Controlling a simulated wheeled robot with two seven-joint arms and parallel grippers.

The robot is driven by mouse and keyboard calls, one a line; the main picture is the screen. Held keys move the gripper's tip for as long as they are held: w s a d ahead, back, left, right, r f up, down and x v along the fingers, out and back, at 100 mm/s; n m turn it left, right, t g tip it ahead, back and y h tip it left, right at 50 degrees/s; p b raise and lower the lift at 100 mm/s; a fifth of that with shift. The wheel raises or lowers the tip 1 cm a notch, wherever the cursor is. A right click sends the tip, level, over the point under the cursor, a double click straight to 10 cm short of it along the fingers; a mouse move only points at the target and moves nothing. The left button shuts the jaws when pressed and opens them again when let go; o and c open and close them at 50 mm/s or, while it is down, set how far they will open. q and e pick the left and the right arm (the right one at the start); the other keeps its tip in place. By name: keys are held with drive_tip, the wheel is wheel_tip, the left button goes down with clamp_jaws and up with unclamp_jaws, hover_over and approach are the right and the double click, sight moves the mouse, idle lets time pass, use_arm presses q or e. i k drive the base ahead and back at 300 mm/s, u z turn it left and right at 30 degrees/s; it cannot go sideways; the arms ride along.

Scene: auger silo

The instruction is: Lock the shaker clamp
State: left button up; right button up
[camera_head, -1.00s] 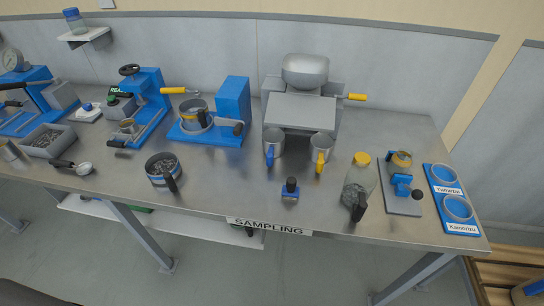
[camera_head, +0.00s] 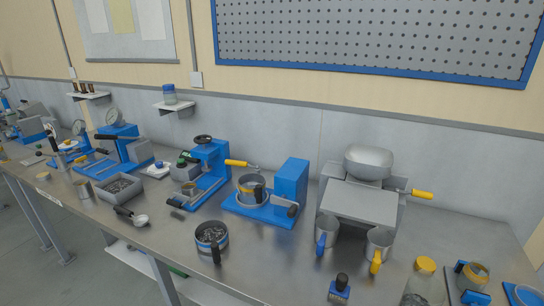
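A blue machine (camera_head: 290,182) with a flat base stands mid-bench in the head view. A metal cup (camera_head: 250,188) with a black handle sits on its base, and a black-ended lever (camera_head: 291,210) lies at its front right. A yellow-handled bar (camera_head: 240,163) shows behind the cup. At the lower right, a small clamp-like fixture (camera_head: 468,295) holds a jar, partly cut off by the frame edge. No label marks which one is the shaker, and I cannot tell whether either clamp is locked. Neither gripper is in view.
A grey hopper machine (camera_head: 360,203) stands right of centre, with a blue-handled mug (camera_head: 327,233) and a yellow-handled mug (camera_head: 378,243) before it. A round tin (camera_head: 211,236) and a blue-based brush (camera_head: 340,288) are near the front. A grey tray (camera_head: 119,188) is at left.

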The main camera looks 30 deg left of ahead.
sight(244, 164)
drive_tip(key=u, duration=0.55)
drive_tip(key=k, duration=0.65)
drive_tip(key=u, duration=1.05)
drive_tip(key=i, duration=1.3)
drive_tip(key=z, duration=0.2)
